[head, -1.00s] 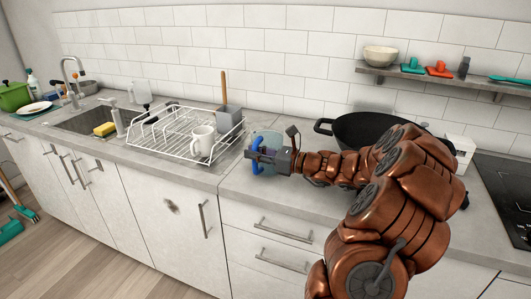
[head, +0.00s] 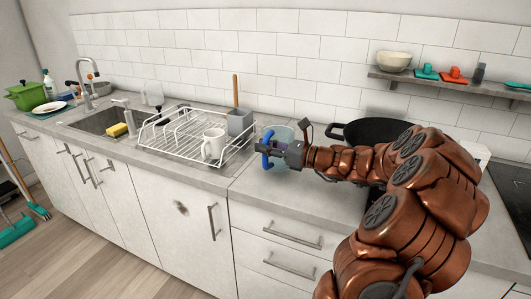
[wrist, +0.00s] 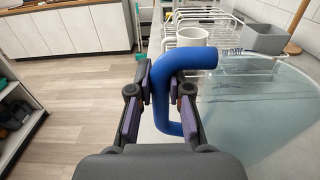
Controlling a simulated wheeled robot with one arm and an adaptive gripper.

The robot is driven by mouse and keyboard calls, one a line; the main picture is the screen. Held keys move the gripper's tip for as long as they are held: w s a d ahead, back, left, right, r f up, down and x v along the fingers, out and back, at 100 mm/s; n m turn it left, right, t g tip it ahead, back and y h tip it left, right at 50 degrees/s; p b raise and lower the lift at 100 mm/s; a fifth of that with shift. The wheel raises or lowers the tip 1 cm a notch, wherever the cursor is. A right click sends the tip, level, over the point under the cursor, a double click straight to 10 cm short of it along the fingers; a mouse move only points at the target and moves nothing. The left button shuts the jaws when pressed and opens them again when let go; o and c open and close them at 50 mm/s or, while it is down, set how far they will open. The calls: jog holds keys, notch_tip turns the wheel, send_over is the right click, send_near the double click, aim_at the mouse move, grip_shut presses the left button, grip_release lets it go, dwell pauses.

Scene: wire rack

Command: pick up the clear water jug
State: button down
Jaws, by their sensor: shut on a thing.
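The clear water jug (head: 285,132) is a pale see-through vessel with a blue handle (head: 266,148). In the head view it is at the counter's front, right of the dish rack, partly hidden behind my gripper (head: 276,152). In the wrist view the clear jug wall (wrist: 262,115) fills the right side. The blue handle (wrist: 172,80) passes between the fingers of my gripper (wrist: 164,100), which is shut on it. The jug looks upright. Its base is hidden in the head view, so I cannot tell its gap to the counter.
A white wire dish rack (head: 178,148) with a white mug (head: 213,144) and a grey utensil holder (head: 240,122) stands just left of the jug. A black pan (head: 375,131) sits behind my arm. Bare counter (head: 290,200) lies in front.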

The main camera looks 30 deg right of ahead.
jog(key=w+a+r+b, duration=0.2)
jog(key=a, duration=1.3)
jog(key=shift+a+b, duration=0.3)
jog(key=shift+w+a, duration=0.1)
jog(key=shift+a, duration=0.05)
dwell(1.0)
